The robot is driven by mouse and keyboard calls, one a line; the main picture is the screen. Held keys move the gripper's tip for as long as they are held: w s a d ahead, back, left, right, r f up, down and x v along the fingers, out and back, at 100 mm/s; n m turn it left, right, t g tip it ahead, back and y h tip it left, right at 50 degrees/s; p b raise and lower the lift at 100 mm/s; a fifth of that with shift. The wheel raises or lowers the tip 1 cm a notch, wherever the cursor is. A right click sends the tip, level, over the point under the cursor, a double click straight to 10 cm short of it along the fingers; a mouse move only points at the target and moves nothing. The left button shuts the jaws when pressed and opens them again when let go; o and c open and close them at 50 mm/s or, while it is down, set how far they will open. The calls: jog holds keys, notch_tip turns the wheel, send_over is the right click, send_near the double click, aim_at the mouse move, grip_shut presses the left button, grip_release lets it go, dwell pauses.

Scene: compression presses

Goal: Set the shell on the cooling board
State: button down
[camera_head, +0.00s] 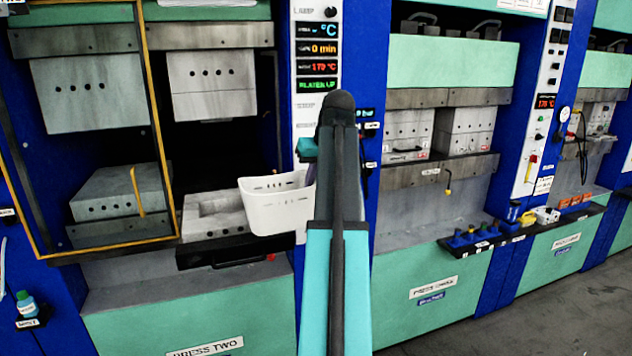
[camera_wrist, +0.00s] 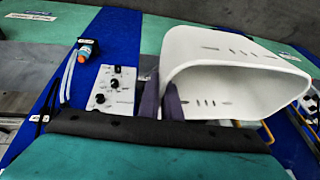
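The shell (camera_head: 275,208) is a white, open-topped, bin-like moulding with small slots in its wall. In the head view it hangs in front of the open press at the left, beside my arm. In the head view my arm mostly hides the gripper. I cannot make out a cooling board in either view.
Press Two (camera_head: 205,345) stands open at the left, with a lower mould block (camera_head: 205,222) on a pulled-out dark tray (camera_head: 205,257). A yellow-framed guard (camera_head: 160,120) stands at its left. Grey floor (camera_head: 470,335) is clear at lower right.

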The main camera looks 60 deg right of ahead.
jog(key=w+a+f+n+y, duration=0.15)
jog(key=w+a+f, duration=0.4)
jog(key=a, duration=0.95)
jog(key=w+a+f+n, duration=0.3)
jog(key=w+a+f, duration=0.3)
jog(key=a, duration=1)
jog(key=w+a+f+n+y, duration=0.15)
jog(key=w+a+f, duration=0.45)
jog(key=a, duration=0.9)
jog(key=w+a+f+n+b, duration=0.1)
jog(key=w+a+f+b, duration=0.3)
jog(key=a+f+b, duration=0.3)
jog(key=shift+a+f+b, duration=0.35)
jog(key=shift+f+b, duration=0.2)
jog(key=shift+f, duration=0.6)
jog(key=shift+a, duration=0.15)
